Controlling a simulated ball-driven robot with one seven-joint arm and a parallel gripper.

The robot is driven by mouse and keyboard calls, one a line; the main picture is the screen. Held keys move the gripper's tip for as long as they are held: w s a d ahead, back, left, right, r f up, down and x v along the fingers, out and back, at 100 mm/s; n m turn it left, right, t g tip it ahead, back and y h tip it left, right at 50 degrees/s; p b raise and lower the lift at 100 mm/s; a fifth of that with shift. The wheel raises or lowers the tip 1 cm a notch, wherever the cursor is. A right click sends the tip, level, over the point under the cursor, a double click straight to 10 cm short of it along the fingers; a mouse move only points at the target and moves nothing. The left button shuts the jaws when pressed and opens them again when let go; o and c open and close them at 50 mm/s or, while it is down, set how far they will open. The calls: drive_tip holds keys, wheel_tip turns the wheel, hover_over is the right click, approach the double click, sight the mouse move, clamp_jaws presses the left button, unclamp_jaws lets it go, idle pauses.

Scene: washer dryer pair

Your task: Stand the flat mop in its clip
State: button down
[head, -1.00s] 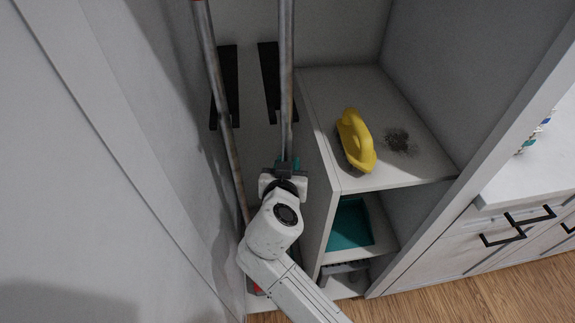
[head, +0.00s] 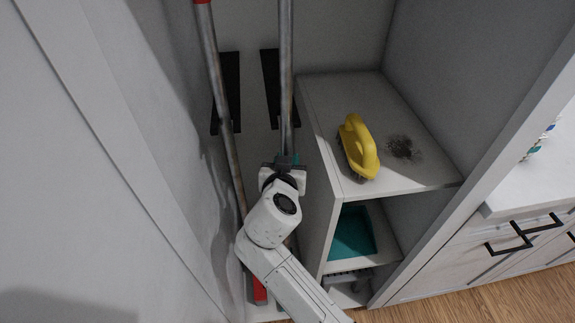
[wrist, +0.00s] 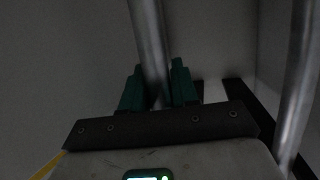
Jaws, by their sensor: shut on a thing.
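My gripper (head: 287,161) is shut on a grey metal pole (head: 286,70), which I take to be the flat mop's handle. The pole runs nearly upright out of the top of the head view; its lower end and mop head are hidden behind my arm. In the wrist view the green fingers (wrist: 158,88) close around the pole (wrist: 149,40). Two black strips, perhaps the clips, are on the closet's back: a left one (head: 230,75) and a right one (head: 270,72).
A second pole (head: 218,85) with a red top and a red foot (head: 259,290) leans close on the left. A shelf unit (head: 330,88) on the right holds a yellow-handled brush (head: 358,148) and a teal dustpan (head: 352,235). The closet wall is close at left.

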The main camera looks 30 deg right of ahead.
drive_tip(key=shift+w+d+r+b, duration=0.1)
drive_tip(key=shift+w+d+b, duration=0.2)
drive_tip(key=shift+w, duration=0.35)
drive_tip(key=shift+w+d+r+b, duration=0.15)
drive_tip(key=shift+w+b, duration=0.1)
drive_tip(key=shift+w, duration=0.4)
drive_tip(key=shift+f, duration=0.1)
drive_tip(key=shift+f+b, duration=1)
drive_tip(key=shift+b, duration=0.3)
idle(0.7)
drive_tip(key=c, duration=1.2)
unclamp_jaws()
drive_tip(key=o, duration=0.4)
drive_tip(key=v, duration=1)
drive_tip(key=shift+s+a, duration=0.2)
drive_tip(key=shift+s, duration=0.15)
